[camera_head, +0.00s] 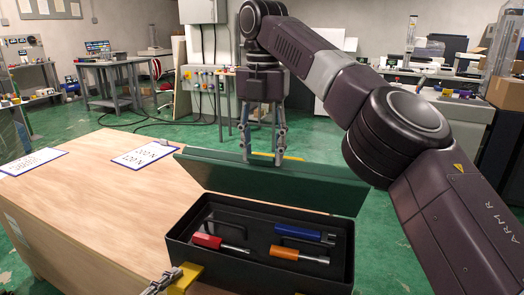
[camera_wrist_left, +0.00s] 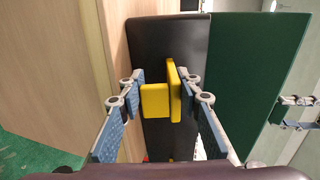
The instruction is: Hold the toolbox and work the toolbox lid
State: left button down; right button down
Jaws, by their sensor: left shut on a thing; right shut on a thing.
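The black toolbox (camera_head: 180,252) stands on the wooden table, with its green lid (camera_head: 320,188) raised at the far side. Inside lie a red-handled tool (camera_head: 207,241), a blue tool (camera_head: 298,232) and an orange-handled tool (camera_head: 284,252). My right gripper (camera_head: 262,160) is shut on the lid's upper edge, beside a yellow tab. My left gripper (camera_head: 163,282) is at the toolbox's near left corner, partly cut off by the frame. In the left wrist view, my left gripper (camera_wrist_left: 160,100) is shut on the yellow handle (camera_wrist_left: 174,90) on the toolbox's side.
The wooden table (camera_head: 90,220) has free room left of the toolbox. Two printed sheets lie there, one at the back (camera_head: 144,155) and one at the left (camera_head: 30,162). My right arm crosses above the toolbox's right side. Green floor and workbenches lie beyond.

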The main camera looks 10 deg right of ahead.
jog(key=shift+w+d+f, duration=0.15)
jog(key=shift+d+f, duration=0.05)
jog(key=shift+d, duration=0.1)
jog(key=c, duration=1.2)
grip_release()
jog(key=shift+o, duration=0.6)
jog(key=shift+a+r, duration=0.1)
jog(key=shift+a, duration=0.1)
